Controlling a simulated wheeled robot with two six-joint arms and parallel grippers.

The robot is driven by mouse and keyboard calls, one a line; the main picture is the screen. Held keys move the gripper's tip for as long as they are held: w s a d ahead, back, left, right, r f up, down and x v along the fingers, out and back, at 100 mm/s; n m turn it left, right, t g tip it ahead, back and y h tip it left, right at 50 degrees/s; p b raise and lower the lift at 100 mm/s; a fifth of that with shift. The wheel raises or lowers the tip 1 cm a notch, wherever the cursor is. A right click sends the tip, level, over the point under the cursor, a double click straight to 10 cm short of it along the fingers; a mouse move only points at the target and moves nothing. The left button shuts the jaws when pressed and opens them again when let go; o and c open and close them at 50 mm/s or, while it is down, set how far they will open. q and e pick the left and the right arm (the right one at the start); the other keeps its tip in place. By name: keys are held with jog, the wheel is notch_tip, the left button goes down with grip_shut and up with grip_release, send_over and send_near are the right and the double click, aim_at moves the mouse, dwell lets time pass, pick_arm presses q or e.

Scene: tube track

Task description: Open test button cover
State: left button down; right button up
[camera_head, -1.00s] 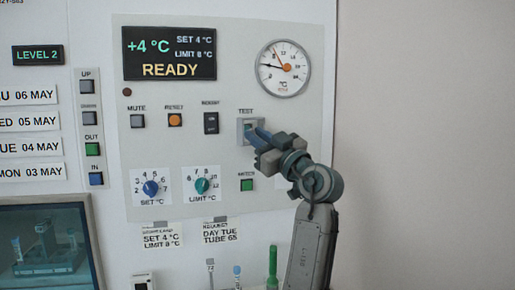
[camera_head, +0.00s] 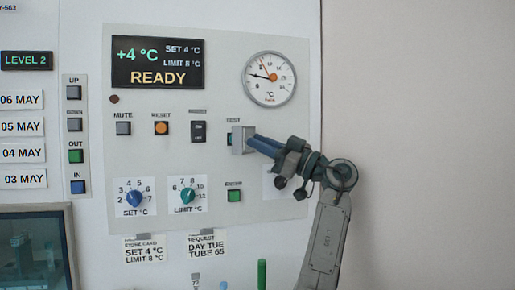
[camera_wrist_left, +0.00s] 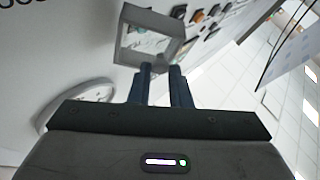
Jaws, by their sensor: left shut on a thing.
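The test button cover (camera_head: 243,140) is a small grey box-like frame below the TEST label on the white panel (camera_head: 215,70). It looks turned outward, with a blue-green strip showing at its left. My left gripper (camera_head: 251,142) reaches it from the right, its blue fingers shut on the cover's right edge. In the left wrist view, the grey cover (camera_wrist_left: 128,38) stands out from the panel as an open frame, with both fingertips (camera_wrist_left: 160,72) at its near edge. The button itself cannot be made out clearly. My right gripper is not in view.
A dial gauge (camera_head: 270,79) sits above the cover, and a black switch (camera_head: 198,132) is to its left. A green button (camera_head: 234,195) and the blue and green knobs (camera_head: 188,195) are below. The grey wall at right is bare.

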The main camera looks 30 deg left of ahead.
pick_arm(q)
jog(key=shift+w+d+f+n+g+h, duration=0.1)
jog(key=shift+w+n+g+h, duration=0.15)
jog(key=shift+g, duration=0.3)
jog(key=shift+w+d+f+n+g+h, duration=0.15)
jog(key=shift+n+g, duration=0.2)
jog(key=shift+g, duration=0.2)
jog(key=c, duration=1.3)
grip_release()
jog(key=shift+w+a, duration=0.1)
jog(key=shift+a, duration=0.1)
jog(key=shift+c, duration=0.2)
jog(key=shift+d+r, duration=0.1)
jog(key=shift+r, duration=0.05)
